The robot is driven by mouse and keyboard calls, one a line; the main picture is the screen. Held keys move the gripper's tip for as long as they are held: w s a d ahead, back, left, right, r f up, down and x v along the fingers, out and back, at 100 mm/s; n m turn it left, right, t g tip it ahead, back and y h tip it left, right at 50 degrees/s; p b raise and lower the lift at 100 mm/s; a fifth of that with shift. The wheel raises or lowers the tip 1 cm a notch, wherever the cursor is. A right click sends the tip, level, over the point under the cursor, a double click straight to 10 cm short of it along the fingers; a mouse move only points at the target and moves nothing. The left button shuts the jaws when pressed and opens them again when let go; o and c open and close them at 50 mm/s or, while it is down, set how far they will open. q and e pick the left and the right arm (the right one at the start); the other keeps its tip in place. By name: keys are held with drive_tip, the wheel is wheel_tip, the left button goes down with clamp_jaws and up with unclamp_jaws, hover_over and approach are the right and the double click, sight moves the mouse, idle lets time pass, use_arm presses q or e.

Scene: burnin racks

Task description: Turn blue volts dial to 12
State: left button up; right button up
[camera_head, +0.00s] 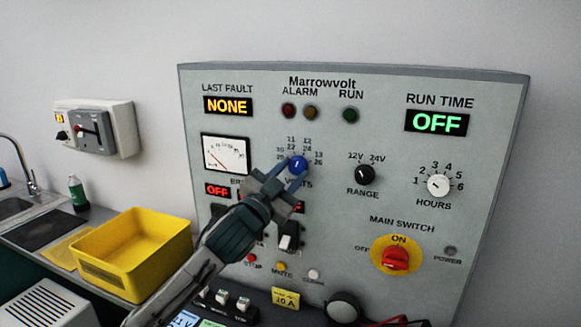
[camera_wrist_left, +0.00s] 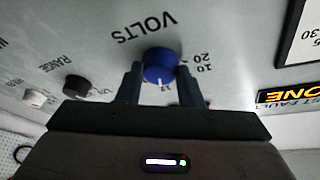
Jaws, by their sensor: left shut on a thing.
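The blue volts dial (camera_head: 297,163) is on the grey Marrowvolt panel, below the three lamps. Labels 10/20, 11/22, 12/24 and 13/26 arc over it. Its white mark points roughly upward in the head view; I cannot tell exactly which number it meets. My left gripper (camera_head: 284,180) reaches it from the lower left and is shut on it. In the left wrist view the dial (camera_wrist_left: 160,66) sits between the two fingers (camera_wrist_left: 158,82), with the scale partly hidden behind the gripper. My right gripper is not in view.
The black range dial (camera_head: 365,174), white hours dial (camera_head: 439,185) and red main switch (camera_head: 395,259) are to the right. An analog meter (camera_head: 225,154) is left of the dial. My left arm covers part of the lower panel. A yellow bin (camera_head: 135,250) stands on the left counter.

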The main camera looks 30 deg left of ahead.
use_arm(q)
drive_tip(key=shift+m, duration=0.5)
drive_tip(key=shift+h, duration=0.4)
drive_tip(key=o, duration=1)
drive_tip(key=shift+w, duration=0.1)
